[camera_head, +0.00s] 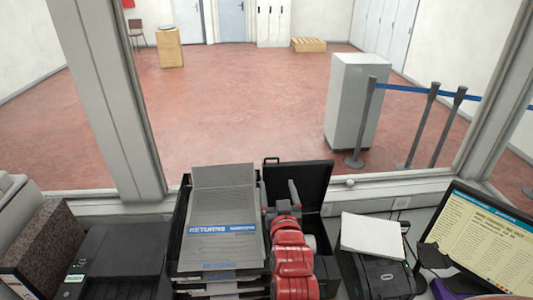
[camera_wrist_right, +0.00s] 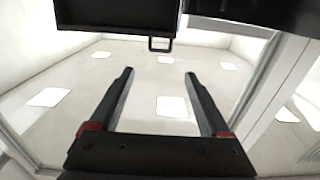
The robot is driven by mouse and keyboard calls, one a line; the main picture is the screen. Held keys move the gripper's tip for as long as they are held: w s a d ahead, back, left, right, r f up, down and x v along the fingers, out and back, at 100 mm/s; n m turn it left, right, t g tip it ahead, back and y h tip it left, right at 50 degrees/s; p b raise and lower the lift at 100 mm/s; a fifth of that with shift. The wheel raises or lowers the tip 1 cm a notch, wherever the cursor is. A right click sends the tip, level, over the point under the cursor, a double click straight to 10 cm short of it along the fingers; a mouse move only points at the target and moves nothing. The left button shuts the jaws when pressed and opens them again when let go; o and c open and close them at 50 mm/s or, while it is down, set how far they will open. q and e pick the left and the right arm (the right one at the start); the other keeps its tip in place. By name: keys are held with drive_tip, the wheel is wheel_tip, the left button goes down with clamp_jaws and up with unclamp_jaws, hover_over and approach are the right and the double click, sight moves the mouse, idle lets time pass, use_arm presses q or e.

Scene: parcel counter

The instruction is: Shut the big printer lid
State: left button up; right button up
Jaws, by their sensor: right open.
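The big printer's black lid (camera_head: 312,182) stands raised in the head view, behind my right arm. A small black loop handle (camera_head: 271,160) sticks up at its top left corner. In the right wrist view the lid's dark underside or edge (camera_wrist_right: 115,12) spans the top, with the loop handle (camera_wrist_right: 160,44) hanging below it. My right gripper (camera_head: 292,184) is in front of the lid; in the wrist view its fingers (camera_wrist_right: 158,74) are spread and empty, with the loop apart from them, beyond the tips. The printer body is mostly hidden by my red arm. My left gripper is out of view.
A stacked tray (camera_head: 180,215) with grey "RETURNS" mailers (camera_head: 222,205) stands close left of my arm. A smaller black printer (camera_head: 385,276) with white paper (camera_head: 371,235) and a monitor (camera_head: 485,240) are at right. A window frame (camera_head: 405,188) runs behind the counter.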

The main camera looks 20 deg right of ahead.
sight(272, 158)
drive_tip(key=b+x, duration=0.4)
drive_tip(key=x, duration=1.2)
drive_tip(key=shift+s, duration=0.1)
drive_tip(key=shift+w+d, duration=0.2)
drive_tip(key=shift+w, duration=0.35)
clamp_jaws()
drive_tip(key=shift+f, duration=0.1)
